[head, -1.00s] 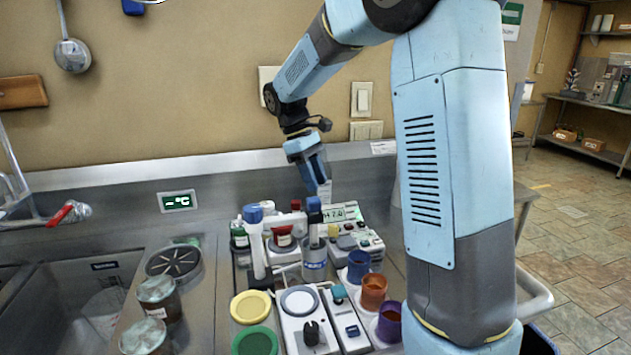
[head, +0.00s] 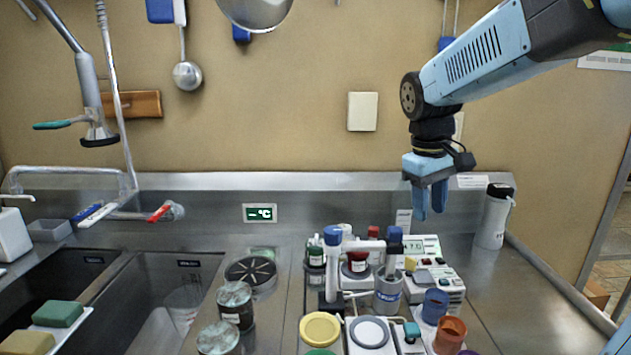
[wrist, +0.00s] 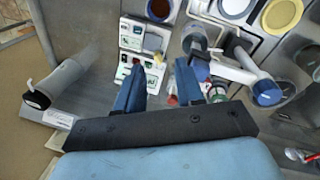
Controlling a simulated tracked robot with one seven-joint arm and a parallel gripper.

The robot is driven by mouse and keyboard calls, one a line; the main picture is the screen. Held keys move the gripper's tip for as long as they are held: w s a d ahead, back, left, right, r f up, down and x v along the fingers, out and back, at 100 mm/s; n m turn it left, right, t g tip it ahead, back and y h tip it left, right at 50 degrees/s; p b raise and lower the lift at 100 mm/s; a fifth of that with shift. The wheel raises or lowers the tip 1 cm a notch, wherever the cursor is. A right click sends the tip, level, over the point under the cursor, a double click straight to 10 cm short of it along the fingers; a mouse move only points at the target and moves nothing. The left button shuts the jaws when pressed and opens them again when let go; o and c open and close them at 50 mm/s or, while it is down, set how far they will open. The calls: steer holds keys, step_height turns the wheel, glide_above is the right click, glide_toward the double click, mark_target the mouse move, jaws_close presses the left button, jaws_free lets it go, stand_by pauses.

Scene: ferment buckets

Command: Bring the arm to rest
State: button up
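My gripper (head: 430,200) hangs fingers down in the head view, above the back of the steel counter and in front of the wall. In the wrist view its two blue fingers (wrist: 158,90) stand apart with nothing between them. It is open and empty, clear of the things below it. My arm reaches in from the upper right of the head view.
A white flask (head: 494,216) stands right of the gripper. The sink (head: 160,290) is at left. The counter's right side is bare.

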steer(key=s+d+m+t+y, duration=0.1)
steer(key=s+m+t, duration=0.3)
steer(key=s, duration=0.9)
steer(key=shift+s+d+f+m+t+y, duration=0.2)
steer(key=shift+s+d+m+t+y, duration=0.1)
steer(key=shift+s+m+t, duration=0.15)
steer(key=shift+c, duration=0.3)
stand_by(0.8)
